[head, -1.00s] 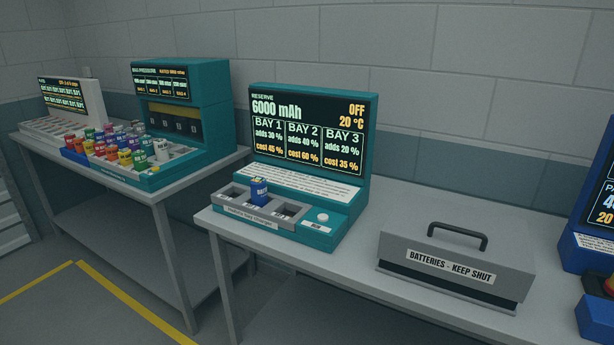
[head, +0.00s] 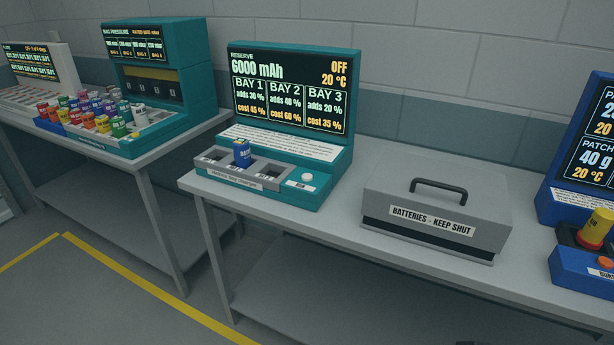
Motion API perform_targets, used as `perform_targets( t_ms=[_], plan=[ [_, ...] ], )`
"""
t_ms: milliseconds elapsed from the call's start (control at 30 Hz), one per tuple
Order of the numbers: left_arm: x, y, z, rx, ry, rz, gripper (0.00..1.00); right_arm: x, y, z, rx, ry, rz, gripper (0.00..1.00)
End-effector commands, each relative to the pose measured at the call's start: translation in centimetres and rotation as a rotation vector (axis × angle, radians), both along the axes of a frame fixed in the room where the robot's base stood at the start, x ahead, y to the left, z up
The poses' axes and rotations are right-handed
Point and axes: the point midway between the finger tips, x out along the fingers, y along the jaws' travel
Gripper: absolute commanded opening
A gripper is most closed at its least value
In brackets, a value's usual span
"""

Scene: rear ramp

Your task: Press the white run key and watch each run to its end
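The teal battery machine (head: 337,165) stands on the grey bench. Its screen (head: 290,90) reads RESERVE 6000 mAh, OFF, 20 °C. Bay 1 adds 30 % and costs 45 %, bay 2 adds 40 % and costs 60 %, bay 3 adds 20 % and costs 35 %. A blue battery (head: 241,153) stands upright in the middle bay of the grey tray (head: 198,170); the bays on either side look empty. The round white key (head: 307,178) sits on the teal front to the right of the tray. Neither gripper is in view.
A grey case (head: 380,205) labelled BATTERIES - KEEP SHUT stands closed to the right. A blue machine (head: 568,205) with a yellow cylinder (head: 595,228) is at the right edge. Another bench at left holds a teal machine (head: 190,75) and several coloured cans (head: 102,123). Bare bench (head: 345,222) lies in front.

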Motion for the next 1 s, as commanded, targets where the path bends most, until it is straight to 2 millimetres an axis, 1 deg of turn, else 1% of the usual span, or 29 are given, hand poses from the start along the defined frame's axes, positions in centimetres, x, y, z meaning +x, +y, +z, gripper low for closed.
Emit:
perform_targets(
  t_ms=[33, 300, 367, 400, 1000],
  plan=[
    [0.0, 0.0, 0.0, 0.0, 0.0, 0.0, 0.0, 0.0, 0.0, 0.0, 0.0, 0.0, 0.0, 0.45],
    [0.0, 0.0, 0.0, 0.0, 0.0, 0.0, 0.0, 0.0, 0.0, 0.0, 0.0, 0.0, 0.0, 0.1],
    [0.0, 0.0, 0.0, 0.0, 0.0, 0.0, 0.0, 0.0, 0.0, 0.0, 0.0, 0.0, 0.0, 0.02],
    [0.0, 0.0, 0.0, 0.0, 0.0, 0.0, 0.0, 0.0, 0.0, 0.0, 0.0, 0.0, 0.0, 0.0],
    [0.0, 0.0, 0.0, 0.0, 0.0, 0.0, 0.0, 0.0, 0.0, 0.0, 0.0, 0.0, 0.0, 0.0]
  ],
)
